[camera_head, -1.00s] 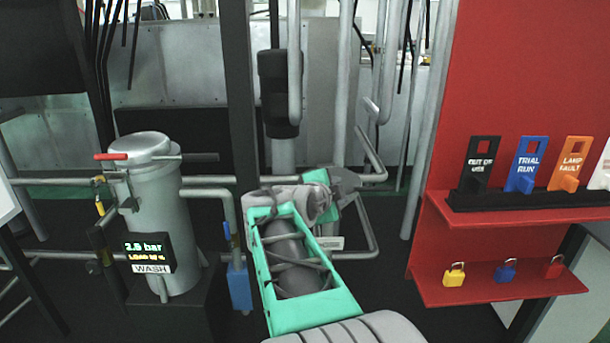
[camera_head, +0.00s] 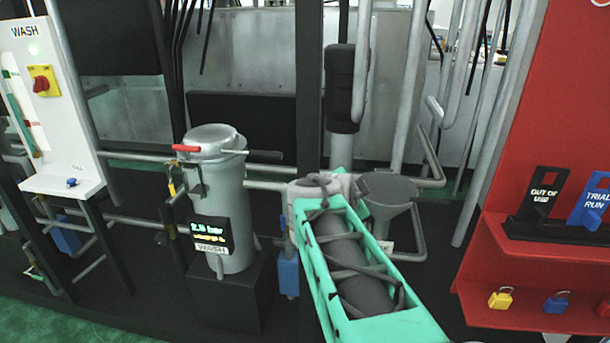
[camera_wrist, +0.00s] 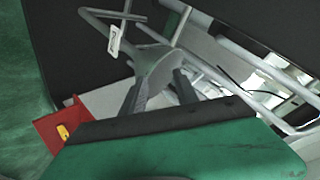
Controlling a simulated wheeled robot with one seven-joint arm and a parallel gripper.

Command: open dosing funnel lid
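The dosing funnel (camera_head: 388,190) is a grey cone with a wide, flat, dark grey top, standing behind and to the right of my arm's end in the head view. I cannot tell its lid apart from the rim. In the wrist view the grey funnel (camera_wrist: 157,62) lies straight ahead, beyond and between my fingers. My gripper (camera_wrist: 159,82) shows two dark fingers spread apart with nothing held between them. Whether a finger touches the funnel cannot be told. In the head view the fingers are hidden behind my arm.
A grey wash vessel (camera_head: 222,215) with a red handle (camera_head: 187,148) and display stands to the left. Grey pipes (camera_head: 432,160) run behind and beside the funnel. A red board (camera_head: 545,120) with shelves, signs and padlocks stands at the right. A white WASH panel (camera_head: 45,100) is far left.

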